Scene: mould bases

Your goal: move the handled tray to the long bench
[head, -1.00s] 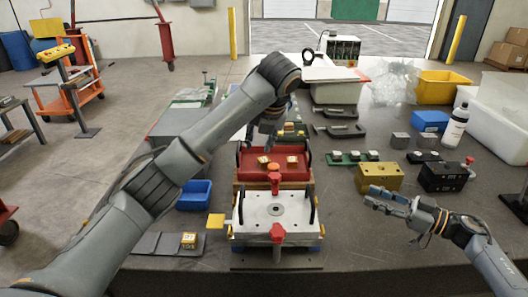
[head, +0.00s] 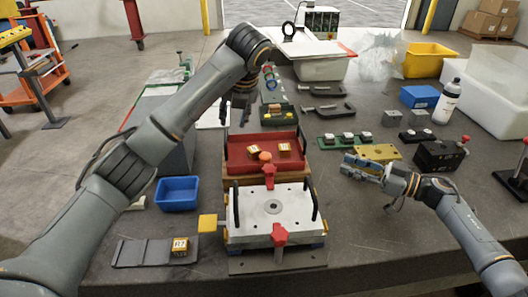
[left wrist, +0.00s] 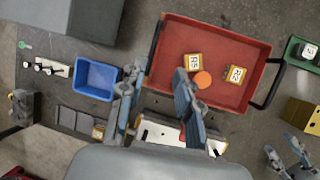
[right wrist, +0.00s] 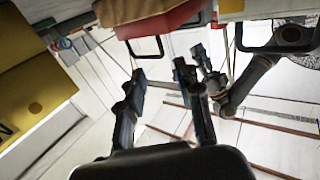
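The handled tray (head: 239,166) is red with black handles at its ends. In the head view it stands behind a white mould base (head: 249,219). My right gripper (head: 360,168) is open and empty to the right of the tray, also in the right wrist view (right wrist: 160,70). I cannot tell which surface is the long bench.
A dark worktop (head: 367,240) carries all this. A blue bin (head: 178,193) and a grey slotted plate (head: 143,252) lie left. Clamps (head: 325,110), a brass block (head: 378,152), a black block (head: 440,157) and a bottle (head: 447,103) stand right. The front right worktop is clear.

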